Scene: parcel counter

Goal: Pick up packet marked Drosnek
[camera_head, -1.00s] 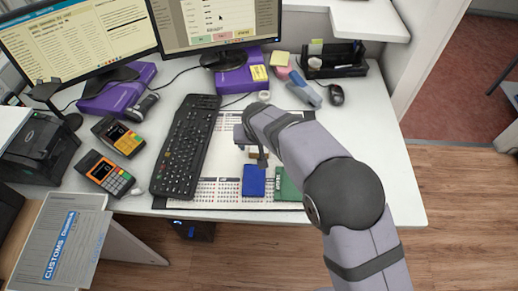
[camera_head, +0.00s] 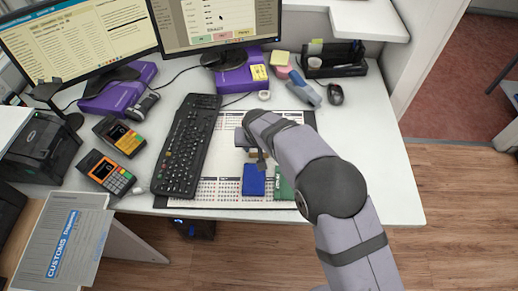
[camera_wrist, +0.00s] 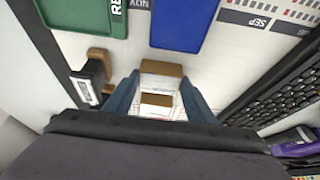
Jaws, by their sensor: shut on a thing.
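My gripper (camera_head: 258,157) is low over the desk mat, just behind the blue pad. In the wrist view its two bluish fingers (camera_wrist: 158,100) are closed around a small brown-and-white packet (camera_wrist: 162,69). No name can be read on the packet. The head view shows only a bit of brown beside the fingers, and the arm hides part of that spot. I cannot tell whether the packet still touches the mat.
A blue pad (camera_head: 254,180) and a green pad (camera_head: 283,187) lie in front. A black stamp-like item with a brown part (camera_wrist: 90,78) stands close beside the fingers. The keyboard (camera_head: 187,147) is left.

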